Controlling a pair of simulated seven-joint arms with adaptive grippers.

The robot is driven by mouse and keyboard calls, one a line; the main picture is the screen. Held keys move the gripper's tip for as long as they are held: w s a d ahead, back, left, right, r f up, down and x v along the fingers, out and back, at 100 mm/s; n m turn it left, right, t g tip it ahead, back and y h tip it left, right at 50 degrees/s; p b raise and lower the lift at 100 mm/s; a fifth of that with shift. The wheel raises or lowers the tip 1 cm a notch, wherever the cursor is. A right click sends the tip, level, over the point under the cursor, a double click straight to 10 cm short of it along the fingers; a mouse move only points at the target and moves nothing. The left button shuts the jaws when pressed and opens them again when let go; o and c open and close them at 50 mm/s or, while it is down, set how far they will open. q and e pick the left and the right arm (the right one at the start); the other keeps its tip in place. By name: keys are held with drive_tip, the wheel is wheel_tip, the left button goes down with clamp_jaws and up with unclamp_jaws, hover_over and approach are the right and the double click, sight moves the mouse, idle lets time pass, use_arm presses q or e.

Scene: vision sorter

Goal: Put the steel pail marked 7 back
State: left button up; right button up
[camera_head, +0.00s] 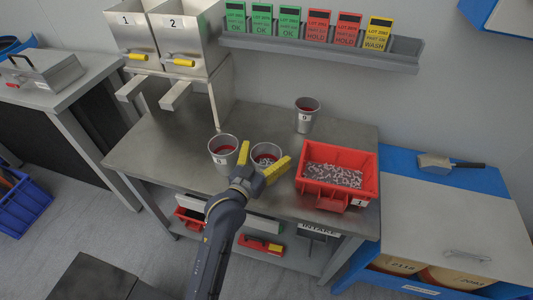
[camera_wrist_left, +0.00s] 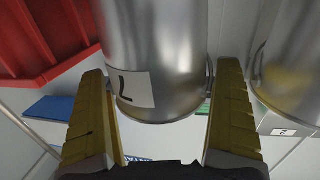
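A steel pail (camera_head: 264,149) stands on the steel bench with grey pieces showing inside its red-lined mouth. In the left wrist view the pail (camera_wrist_left: 155,50) fills the middle, and its white label appears to be an upside-down 7. My left gripper (camera_head: 261,164) is at its near side, with the yellow fingers apart, one on each side of the pail. In the left wrist view the fingers (camera_wrist_left: 168,125) look open, without a clear grip on the pail. The label is hidden in the head view. My right gripper is not in view.
Another steel pail (camera_head: 223,158) stands close on the left, and a third pail (camera_head: 305,122) stands at the back. A red bin (camera_head: 348,158) of grey pieces is on the right. Two numbered hoppers (camera_head: 183,35) rise at the back left. A card rack (camera_head: 320,49) hangs on the wall.

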use_arm(q)
drive_tip(key=shift+r, duration=0.1)
drive_tip(key=v, duration=1.2)
